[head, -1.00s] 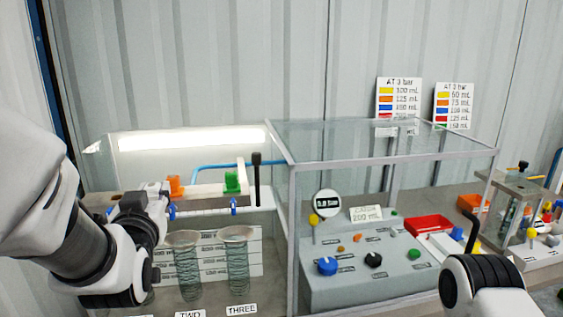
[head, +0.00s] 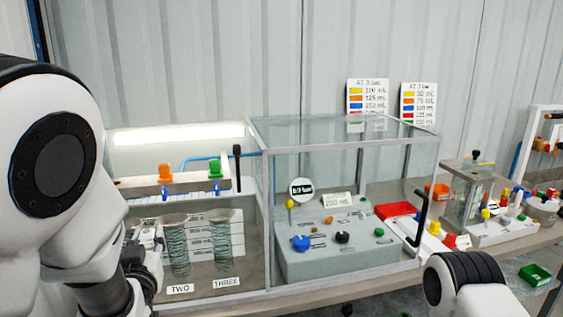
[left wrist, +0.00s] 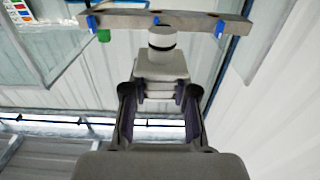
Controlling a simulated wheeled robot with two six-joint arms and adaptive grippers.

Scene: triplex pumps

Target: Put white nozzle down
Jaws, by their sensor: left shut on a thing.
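The white nozzle (left wrist: 161,38) is a short white cylinder with a dark band, seen in the left wrist view at the tips of my left gripper (left wrist: 160,68). My left gripper is shut on it. In the head view the left gripper (head: 148,238) is low at the left, beside the coiled column labelled TWO.
An orange nozzle (head: 166,172) and a green nozzle (head: 214,168) stand on the pale rail (head: 188,184). A clear enclosure over a grey control panel (head: 350,262) stands to the right. A red tray (head: 397,209) and a green bin (head: 535,275) lie farther right.

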